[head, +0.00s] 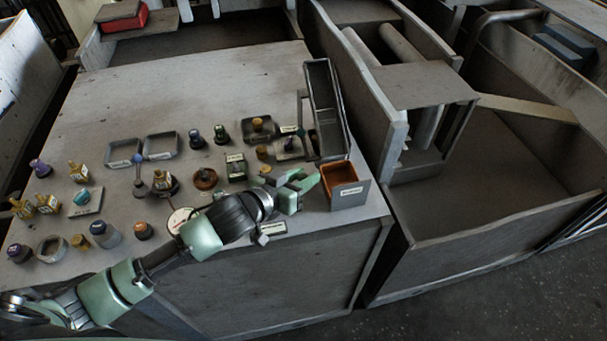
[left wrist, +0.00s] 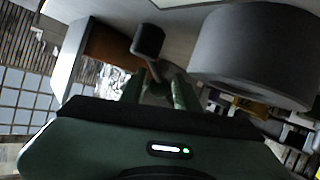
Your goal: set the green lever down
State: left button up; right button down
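My left gripper (head: 303,181) is over the front right part of the table, just left of the orange bin (head: 347,192). In the left wrist view its two green fingers (left wrist: 160,88) are closed about the lower part of a lever. The lever's lower end is hidden between the fingers. In the head view I cannot make the held lever out. My right gripper is not in view.
A tall dark tray (head: 325,100) stands behind the bin. A blue-knobbed lever (head: 138,172), a white round pad (head: 181,221) and several small parts occupy the table's middle and left. The far part of the table (head: 200,90) is clear.

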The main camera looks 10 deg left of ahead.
pick_arm(q)
grip_shut()
dwell(1.4)
